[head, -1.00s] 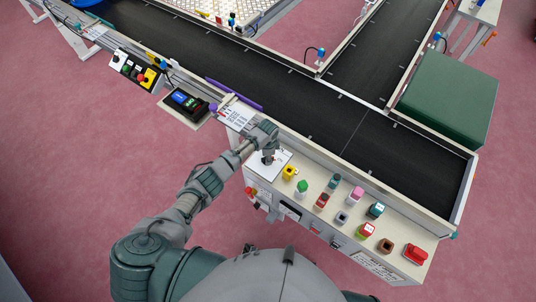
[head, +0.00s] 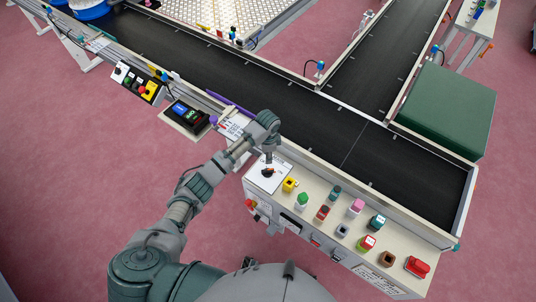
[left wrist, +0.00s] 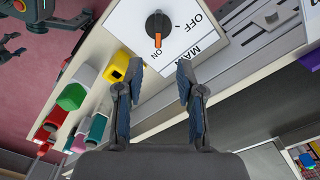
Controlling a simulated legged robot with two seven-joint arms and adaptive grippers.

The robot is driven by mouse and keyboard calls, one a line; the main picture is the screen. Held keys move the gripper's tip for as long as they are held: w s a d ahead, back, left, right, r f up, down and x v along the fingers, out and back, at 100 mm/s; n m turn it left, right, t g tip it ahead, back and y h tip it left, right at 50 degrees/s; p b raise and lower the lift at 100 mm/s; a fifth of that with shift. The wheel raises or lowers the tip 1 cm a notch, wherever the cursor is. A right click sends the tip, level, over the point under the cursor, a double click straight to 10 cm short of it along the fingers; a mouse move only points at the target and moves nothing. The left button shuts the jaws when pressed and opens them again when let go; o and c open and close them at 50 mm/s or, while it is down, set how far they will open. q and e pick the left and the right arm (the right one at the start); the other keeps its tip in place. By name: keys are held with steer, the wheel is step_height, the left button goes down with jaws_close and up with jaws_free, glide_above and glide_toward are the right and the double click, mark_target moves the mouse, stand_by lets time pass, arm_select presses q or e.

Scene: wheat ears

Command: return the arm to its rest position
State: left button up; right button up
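My left arm comes in from the lower left in the head view. Its gripper (head: 268,157) is above the white switch plate on the console. In the left wrist view the left gripper (left wrist: 160,72) is open and empty, its two fingers apart. Beyond the fingertips is a black rotary knob (left wrist: 158,25) on the white plate (left wrist: 195,35), with its orange mark toward the word ON. The fingers look clear of the knob. My right gripper does not show clearly in either view.
The console top holds several coloured buttons and blocks, including a yellow one (head: 289,184) and a red one (head: 417,266). A black conveyor belt (head: 330,140) runs behind it. A green box (head: 445,110) stands at right. Pink floor (head: 80,190) is open at left.

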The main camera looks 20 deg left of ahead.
arm_select(q)
steer(key=s+d+f+n+t+h, duration=0.15)
steer(key=s+f, duration=0.25)
steer(key=s, duration=0.4)
steer(key=s+d+f+n+h, duration=0.1)
steer(key=s+d+f+n, duration=0.15)
steer(key=s, duration=0.65)
steer(key=s+a+r+n+t+y, duration=0.15)
steer(key=s+a+n, duration=0.3)
steer(key=s, duration=0.45)
steer(key=s+a+r+n+y, duration=0.1)
steer(key=s+a+r+n, duration=0.2)
steer(key=s+a, duration=0.35)
step_height(320, 180, down, 24)
steer(key=s+d+r, duration=0.1)
steer(key=s+d, duration=0.1)
steer(key=s+a+f+g, duration=0.1)
steer(key=s+a+f, duration=0.1)
steer(key=s+f, duration=1.3)
step_height(320, 180, down, 3)
steer(key=shift+a+r+m+g, duration=0.1)
steer(key=shift+a+m+g, duration=0.15)
steer(key=shift+m+g, duration=0.15)
